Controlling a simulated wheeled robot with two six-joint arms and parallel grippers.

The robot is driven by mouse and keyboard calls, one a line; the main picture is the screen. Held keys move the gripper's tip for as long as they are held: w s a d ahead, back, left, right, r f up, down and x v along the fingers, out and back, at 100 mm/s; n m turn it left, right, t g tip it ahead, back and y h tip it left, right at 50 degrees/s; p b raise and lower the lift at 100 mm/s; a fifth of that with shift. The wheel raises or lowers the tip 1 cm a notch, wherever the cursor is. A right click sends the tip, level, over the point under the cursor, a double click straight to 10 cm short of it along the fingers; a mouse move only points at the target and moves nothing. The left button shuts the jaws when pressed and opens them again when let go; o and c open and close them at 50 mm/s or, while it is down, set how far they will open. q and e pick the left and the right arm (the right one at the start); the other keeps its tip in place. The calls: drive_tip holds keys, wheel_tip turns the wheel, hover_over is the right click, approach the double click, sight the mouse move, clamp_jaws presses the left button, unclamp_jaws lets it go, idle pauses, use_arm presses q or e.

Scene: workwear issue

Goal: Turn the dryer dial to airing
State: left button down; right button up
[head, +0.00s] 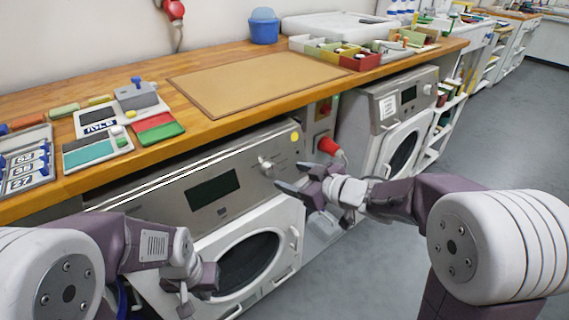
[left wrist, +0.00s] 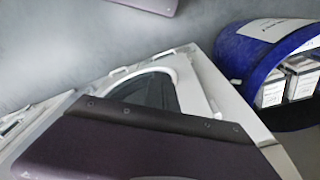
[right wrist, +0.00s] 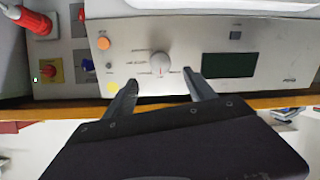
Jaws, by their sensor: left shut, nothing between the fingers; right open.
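The dryer dial (head: 265,164) is a round silver knob on the right part of the near dryer's grey control panel (head: 165,195). In the right wrist view the dial (right wrist: 159,63) appears upside down, with a small red mark at its lower edge; its labels are too small to read. My right gripper (head: 296,178) is open and empty in front of the panel, and its fingertips (right wrist: 160,80) sit either side of the dial's lower edge in the wrist view, apparently not touching it. My left gripper (head: 208,278) is shut and empty, low before the dryer's round door (head: 290,215).
A wooden counter (head: 225,125) with a brown mat, trays and cards runs above the dryers. A red plug (head: 328,146) sits right of the panel. A second machine (head: 385,105) stands further right. A blue bin (left wrist: 235,50) holds boxes. Grey floor is clear at right.

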sight(273, 171)
drive_tip(key=b+x, duration=0.3)
drive_tip(key=x, duration=0.5)
drive_tip(key=shift+s+f, duration=0.1)
drive_tip(key=shift+f, duration=0.1)
drive_tip(key=shift+w+a+b, duration=0.15)
drive_tip(key=shift+w+b, duration=0.15)
drive_tip(key=c, duration=1.4)
